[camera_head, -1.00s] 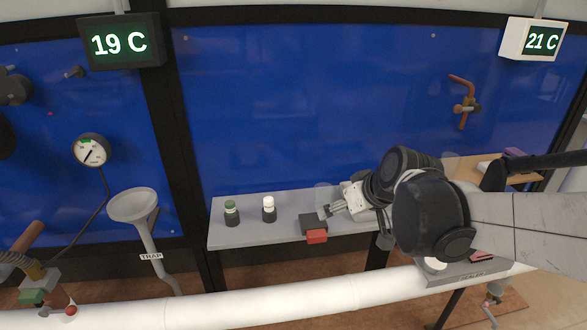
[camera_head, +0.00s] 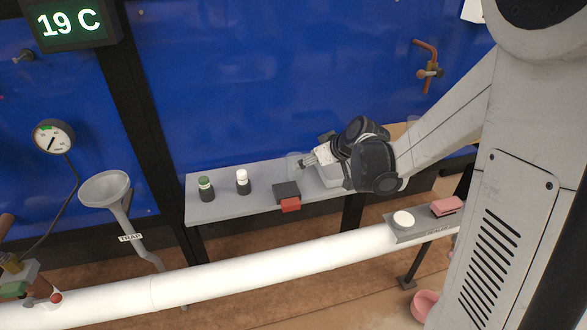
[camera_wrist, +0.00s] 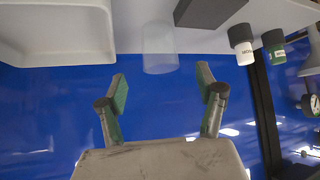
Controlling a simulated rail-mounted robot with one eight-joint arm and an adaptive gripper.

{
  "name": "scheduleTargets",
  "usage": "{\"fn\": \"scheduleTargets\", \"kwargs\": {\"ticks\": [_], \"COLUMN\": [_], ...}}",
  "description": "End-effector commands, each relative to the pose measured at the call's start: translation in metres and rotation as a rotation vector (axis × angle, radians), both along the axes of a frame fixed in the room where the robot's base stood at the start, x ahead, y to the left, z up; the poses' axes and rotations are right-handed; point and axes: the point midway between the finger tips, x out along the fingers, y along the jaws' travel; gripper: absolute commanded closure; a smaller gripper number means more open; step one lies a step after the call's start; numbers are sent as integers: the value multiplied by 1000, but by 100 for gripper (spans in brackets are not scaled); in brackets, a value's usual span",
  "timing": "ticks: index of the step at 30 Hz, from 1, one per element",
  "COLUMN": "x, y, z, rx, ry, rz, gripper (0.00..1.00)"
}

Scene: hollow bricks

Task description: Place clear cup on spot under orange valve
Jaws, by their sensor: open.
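The clear cup (camera_head: 294,166) stands on the grey shelf (camera_head: 232,205), faint and see-through, behind the dark block. In the wrist view the cup (camera_wrist: 160,50) lies ahead of my gripper, roughly centred between the fingers. My gripper (camera_head: 308,160) is open and empty, just right of the cup. Its two green-padded fingers (camera_wrist: 163,86) show apart in the wrist view, with blue wall between them. The orange valve (camera_head: 428,68) is on a copper pipe on the blue wall at the upper right. The spot under it is not clearly visible behind my arm.
A dark block with a red front (camera_head: 286,193) is close to the cup. A white tray (camera_wrist: 55,50) is on its other side. Green-capped (camera_head: 206,188) and white-capped (camera_head: 243,182) bottles stand farther left. A white pipe (camera_head: 240,265) crosses in front. A pink block (camera_head: 446,206) sits at right.

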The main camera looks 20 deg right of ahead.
Motion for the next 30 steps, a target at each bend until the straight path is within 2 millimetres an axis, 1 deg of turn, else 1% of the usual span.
{"fn": "scheduleTargets", "kwargs": {"ticks": [1,6,16,24,30], "x": [7,23,36,60,67], "y": [2,9,14,22,24], "z": [-7,-23,-37,-61,-68], "rx": [1,1,0,1,0], "ry": [0,0,0,0,1], "rz": [1,1,0,0,-1], "gripper": [31,31,31,31,31]}}
